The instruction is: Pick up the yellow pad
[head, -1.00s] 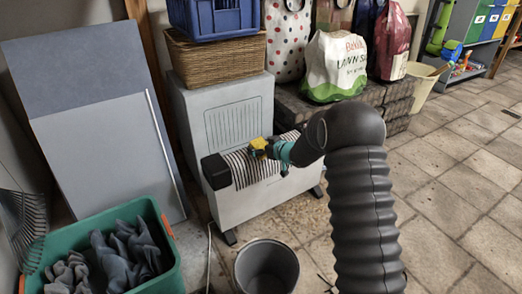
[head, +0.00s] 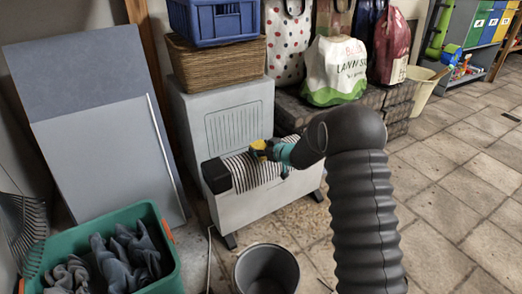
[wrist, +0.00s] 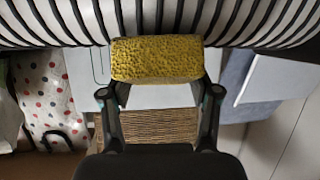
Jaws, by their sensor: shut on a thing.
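The yellow pad (wrist: 155,59) is a rough, sponge-like block. In the wrist view it lies between the two fingers of my gripper (wrist: 157,72), which is shut on it. In the head view the pad (head: 260,148) shows small at the tip of my gripper (head: 268,150), partly hidden by it. It is right at a black-and-white ribbed cylinder (head: 245,172), which also fills the top of the wrist view (wrist: 250,22). I cannot tell whether the pad touches the cylinder.
A wicker basket (head: 216,60) and blue crate (head: 215,22) sit on top. A dark bucket (head: 267,270) and a green bin (head: 175,265) with grey cloths stand in front. Tiled floor is open at right.

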